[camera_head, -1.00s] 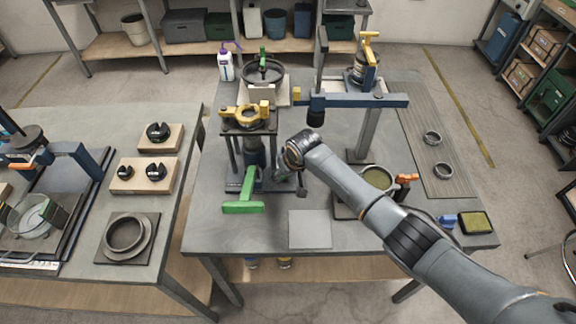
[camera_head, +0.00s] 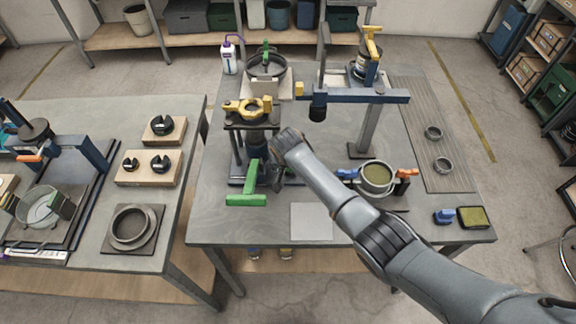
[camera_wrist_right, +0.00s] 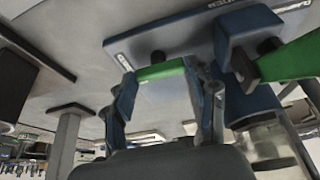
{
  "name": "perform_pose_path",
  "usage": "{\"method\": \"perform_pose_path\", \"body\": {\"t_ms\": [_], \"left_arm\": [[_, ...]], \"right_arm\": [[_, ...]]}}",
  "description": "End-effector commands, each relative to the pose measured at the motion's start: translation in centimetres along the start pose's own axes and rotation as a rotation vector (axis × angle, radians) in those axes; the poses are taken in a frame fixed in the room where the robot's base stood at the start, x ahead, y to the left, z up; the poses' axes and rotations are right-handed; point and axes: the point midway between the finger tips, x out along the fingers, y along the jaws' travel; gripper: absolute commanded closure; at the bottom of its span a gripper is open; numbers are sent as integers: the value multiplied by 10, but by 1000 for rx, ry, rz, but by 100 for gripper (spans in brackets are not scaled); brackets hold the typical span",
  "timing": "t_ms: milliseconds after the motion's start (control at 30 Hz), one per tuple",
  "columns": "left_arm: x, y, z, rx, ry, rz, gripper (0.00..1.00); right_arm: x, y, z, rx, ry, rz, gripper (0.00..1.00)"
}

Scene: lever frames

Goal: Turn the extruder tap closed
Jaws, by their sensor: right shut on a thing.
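The extruder stands on the middle table, with a yellow ring handle (camera_head: 250,107) on top, a dark barrel and a blue base. A green T-shaped handle (camera_head: 250,181) sticks out at its front, low down. My right gripper (camera_head: 274,181) is beside the extruder's lower part, mostly hidden under my wrist. In the right wrist view its two fingers (camera_wrist_right: 165,100) are shut on a green lever (camera_wrist_right: 160,70), above a blue plate. Another stretch of green handle (camera_wrist_right: 291,60) shows at the right there, next to a blue bracket. My left gripper is out of view.
A blue-armed press (camera_head: 362,96) stands right of the extruder. A pot (camera_head: 376,178) with an orange handle sits in front of it. A grey square plate (camera_head: 311,221) lies near the front edge.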

Motion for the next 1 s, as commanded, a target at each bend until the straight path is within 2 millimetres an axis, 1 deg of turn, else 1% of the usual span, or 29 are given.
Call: {"method": "perform_pose_path", "body": {"t_ms": [300,333,367,400,433,767,867,1000], "left_arm": [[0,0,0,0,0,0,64],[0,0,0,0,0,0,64],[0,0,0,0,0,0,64],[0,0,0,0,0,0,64],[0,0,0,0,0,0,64],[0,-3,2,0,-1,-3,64],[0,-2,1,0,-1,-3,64],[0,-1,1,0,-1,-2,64]], "right_arm": [[0,0,0,1,1,-1,75],[0,0,0,1,1,-1,37],[0,0,0,1,1,-1,31],[0,0,0,0,1,-1,23],[0,0,0,0,1,-1,21],[-1,0,0,0,1,-1,21],[-5,-1,0,-1,1,-2,21],[-21,-1,-1,-1,3,-3,21]]}}
